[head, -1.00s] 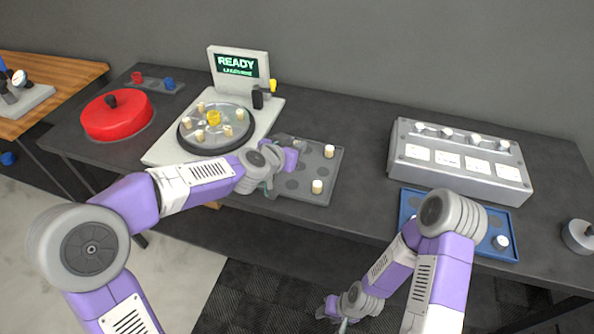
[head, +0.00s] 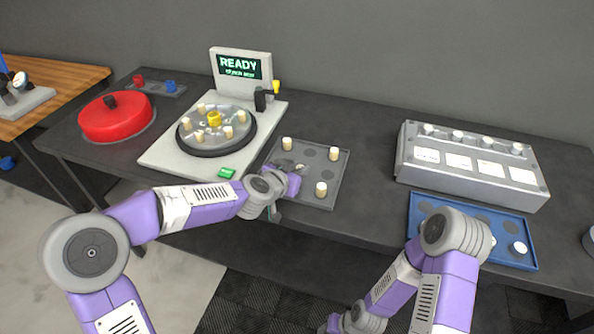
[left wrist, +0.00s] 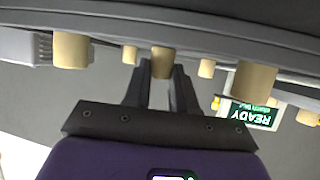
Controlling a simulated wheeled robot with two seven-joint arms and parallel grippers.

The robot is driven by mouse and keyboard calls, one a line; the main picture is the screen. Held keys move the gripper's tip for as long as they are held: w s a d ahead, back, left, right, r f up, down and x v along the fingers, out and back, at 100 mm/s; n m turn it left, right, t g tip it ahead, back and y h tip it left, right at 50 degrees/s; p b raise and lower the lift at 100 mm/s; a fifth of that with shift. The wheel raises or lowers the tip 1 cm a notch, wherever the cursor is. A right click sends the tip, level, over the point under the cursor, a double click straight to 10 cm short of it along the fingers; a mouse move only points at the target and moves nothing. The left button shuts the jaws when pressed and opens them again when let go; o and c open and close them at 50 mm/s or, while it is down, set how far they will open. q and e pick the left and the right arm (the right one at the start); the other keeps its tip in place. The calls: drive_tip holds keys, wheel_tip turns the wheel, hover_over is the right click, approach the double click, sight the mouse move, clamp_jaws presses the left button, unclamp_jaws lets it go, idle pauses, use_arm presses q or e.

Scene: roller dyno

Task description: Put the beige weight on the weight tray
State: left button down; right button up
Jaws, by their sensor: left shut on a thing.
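The grey tray (head: 341,164) with dark round spots lies right of the balancing machine. Beige weights stand on it at the back left (head: 287,143) and front right (head: 321,189). My left gripper (head: 299,168) is low over the tray's middle, its fingers largely hidden by my wrist. In the left wrist view, which is upside down, my left gripper (left wrist: 161,75) is shut on a beige weight (left wrist: 162,62). Other beige weights stand to its sides (left wrist: 70,50), (left wrist: 255,80). Whether the held weight touches the tray is unclear. My right gripper is out of the picture.
The machine's round plate (head: 230,115) carries several beige weights and a yellow hub; its screen (head: 240,67) reads READY. A red drum (head: 117,120) stands left. A grey console (head: 470,165) and a blue tray (head: 500,259) stand right. Bare table lies between the trays.

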use_arm(q)
drive_tip(key=c, duration=0.9)
unclamp_jaws()
drive_tip(key=shift+f, duration=0.15)
drive_tip(key=shift+r, duration=0.2)
drive_tip(key=v, duration=1)
drive_tip(key=shift+a, duration=0.2)
drive_tip(key=shift+b+v, duration=0.55)
drive_tip(key=shift+v, duration=0.35)
drive_tip(key=shift+d, duration=0.1)
drive_tip(key=shift+s+f, duration=0.1)
